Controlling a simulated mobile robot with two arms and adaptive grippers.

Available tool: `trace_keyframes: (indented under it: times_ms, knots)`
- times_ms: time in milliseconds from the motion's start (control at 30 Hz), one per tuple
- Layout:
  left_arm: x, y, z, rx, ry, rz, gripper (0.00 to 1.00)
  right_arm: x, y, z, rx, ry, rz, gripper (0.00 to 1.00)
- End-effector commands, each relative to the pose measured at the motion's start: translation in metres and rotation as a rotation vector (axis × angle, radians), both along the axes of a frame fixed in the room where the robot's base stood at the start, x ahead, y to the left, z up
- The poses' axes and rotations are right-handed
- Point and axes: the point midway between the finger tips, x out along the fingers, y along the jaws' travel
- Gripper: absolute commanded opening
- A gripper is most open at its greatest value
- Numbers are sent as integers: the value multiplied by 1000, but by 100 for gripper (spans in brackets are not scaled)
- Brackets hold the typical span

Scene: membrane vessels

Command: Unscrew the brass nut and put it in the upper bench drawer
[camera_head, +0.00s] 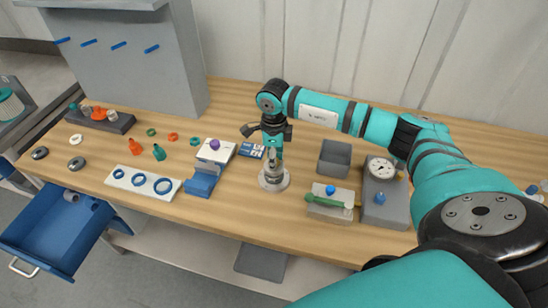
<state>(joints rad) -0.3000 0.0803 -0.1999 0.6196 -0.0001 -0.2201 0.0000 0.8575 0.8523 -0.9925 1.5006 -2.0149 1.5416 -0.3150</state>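My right gripper (272,156) points down over a round metal fitting with a flanged base (273,181) at the middle of the bench's front part. Its fingertips are at or just above the fitting's top; whether they touch it, and how far they are apart, is too small to tell. I cannot make out the brass nut; the gripper may hide it. A blue drawer (70,238) is pulled out at the bench's left front, with a small grey cylinder (72,197) near its back corner. My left gripper is not in view.
Left of the fitting stand a blue-and-white block (203,182) and a white plate with blue rings (143,182). Right of it are an open grey bin (335,157), a tray with a green-handled tool (327,201) and a dial gauge block (385,205). The wooden bench (235,215) is clear in front.

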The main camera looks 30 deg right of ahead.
Motion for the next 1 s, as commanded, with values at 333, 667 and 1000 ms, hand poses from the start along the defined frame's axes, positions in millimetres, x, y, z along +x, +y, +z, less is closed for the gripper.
trace_keyframes:
  times_ms: [333,667,1000]
  knots:
    - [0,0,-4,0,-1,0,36,0,0,-2,-1,-1,31,0]
    - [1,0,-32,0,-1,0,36,1,0,-3,-1,-3,401,0]
    - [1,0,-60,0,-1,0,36,1,-1,-2,-2,-2,826,0]
